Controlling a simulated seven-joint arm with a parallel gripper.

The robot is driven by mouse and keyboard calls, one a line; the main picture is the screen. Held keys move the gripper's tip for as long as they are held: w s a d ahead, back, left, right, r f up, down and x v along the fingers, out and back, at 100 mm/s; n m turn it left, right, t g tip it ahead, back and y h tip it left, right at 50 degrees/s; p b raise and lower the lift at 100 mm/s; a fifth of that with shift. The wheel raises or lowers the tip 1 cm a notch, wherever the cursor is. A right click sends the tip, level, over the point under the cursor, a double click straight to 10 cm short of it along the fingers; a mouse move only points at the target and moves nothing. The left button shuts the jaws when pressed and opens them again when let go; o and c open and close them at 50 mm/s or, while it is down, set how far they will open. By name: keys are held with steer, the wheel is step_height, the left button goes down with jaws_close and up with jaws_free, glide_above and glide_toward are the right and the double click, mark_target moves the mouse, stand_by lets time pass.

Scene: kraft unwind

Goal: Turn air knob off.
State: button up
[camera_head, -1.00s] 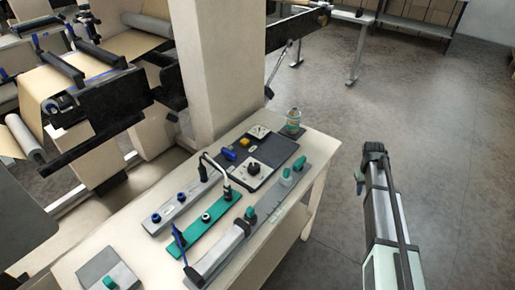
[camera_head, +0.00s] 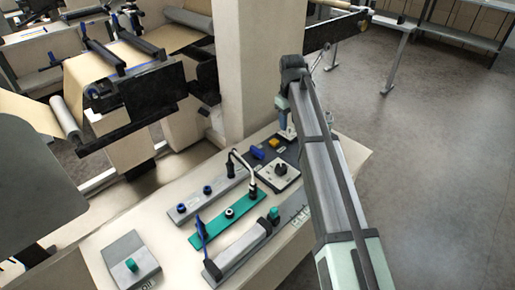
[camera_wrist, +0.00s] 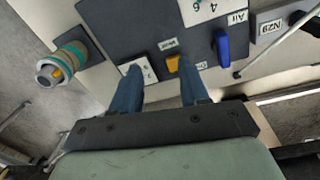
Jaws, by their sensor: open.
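The blue air knob (camera_wrist: 221,47) stands on a dark panel (camera_wrist: 125,30) beside an "Air" label in the wrist view. It also shows in the head view as a small blue handle (camera_head: 257,153). My gripper (camera_wrist: 159,66) is open and empty, with its two blue fingers apart, pointing at the panel's edge. The air knob is to the right of both fingers in the wrist view, apart from them. A yellow knob (camera_wrist: 176,63) sits near the right fingertip. In the head view my gripper (camera_head: 283,118) is over the far end of the panel, and my arm hides part of it.
A banded round item (camera_wrist: 65,62) stands left of the fingers. A curved lamp-like stem (camera_head: 240,160) rises from the bench. Floor to the right is clear.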

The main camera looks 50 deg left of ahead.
step_height(320, 180, up, 3)
steer(key=n, duration=0.2)
glide_above(257, 149)
steer(key=shift+g, duration=0.3)
step_height(257, 149, down, 14)
steer(key=shift+d+r, duration=0.1)
steer(key=shift+d, duration=0.05)
steer(key=shift+c, duration=0.2)
jaws_close()
